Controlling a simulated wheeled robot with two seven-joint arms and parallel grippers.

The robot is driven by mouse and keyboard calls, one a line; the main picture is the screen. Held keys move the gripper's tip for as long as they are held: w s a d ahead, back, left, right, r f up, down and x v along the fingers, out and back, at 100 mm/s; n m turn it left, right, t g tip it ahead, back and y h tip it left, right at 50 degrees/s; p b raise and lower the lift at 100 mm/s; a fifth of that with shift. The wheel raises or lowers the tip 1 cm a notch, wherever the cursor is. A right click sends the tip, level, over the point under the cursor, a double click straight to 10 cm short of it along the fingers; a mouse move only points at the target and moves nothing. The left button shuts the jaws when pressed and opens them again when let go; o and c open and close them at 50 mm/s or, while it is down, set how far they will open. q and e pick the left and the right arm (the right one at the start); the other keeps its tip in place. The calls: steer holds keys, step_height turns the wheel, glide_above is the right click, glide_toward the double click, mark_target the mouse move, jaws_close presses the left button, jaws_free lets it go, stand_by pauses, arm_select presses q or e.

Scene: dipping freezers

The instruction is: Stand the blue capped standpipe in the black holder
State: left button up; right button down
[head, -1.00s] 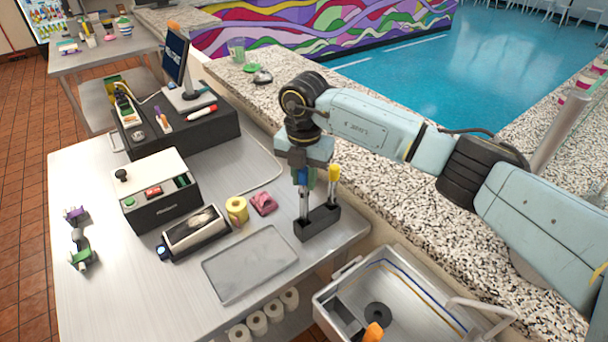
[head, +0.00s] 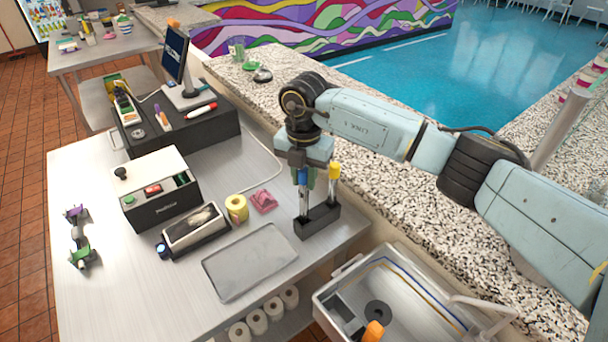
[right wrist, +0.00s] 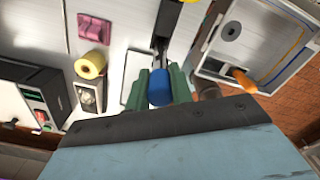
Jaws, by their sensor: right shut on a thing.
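My right gripper (head: 304,180) points down over the left end of the black holder (head: 318,222). It is shut on the blue capped standpipe (head: 303,204), near its blue cap. The standpipe looks upright, and its lower end meets the holder's left end; I cannot tell how deep it sits. In the right wrist view the blue cap (right wrist: 160,88) is between the green fingers (right wrist: 160,86), and the black holder (right wrist: 169,18) lies beyond it. A yellow capped standpipe (head: 334,174) stands in the holder's right end. My left gripper is not in view.
A steel sink (head: 400,300) is at the front right. A speckled stone counter (head: 390,205) runs behind the holder.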

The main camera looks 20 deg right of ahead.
mark_target(304, 187)
steer(key=shift+f+b, duration=1)
steer(key=shift+f, duration=0.7)
stand_by(1.9)
steer(key=c, duration=1.1)
jaws_free()
steer(key=shift+c, duration=0.2)
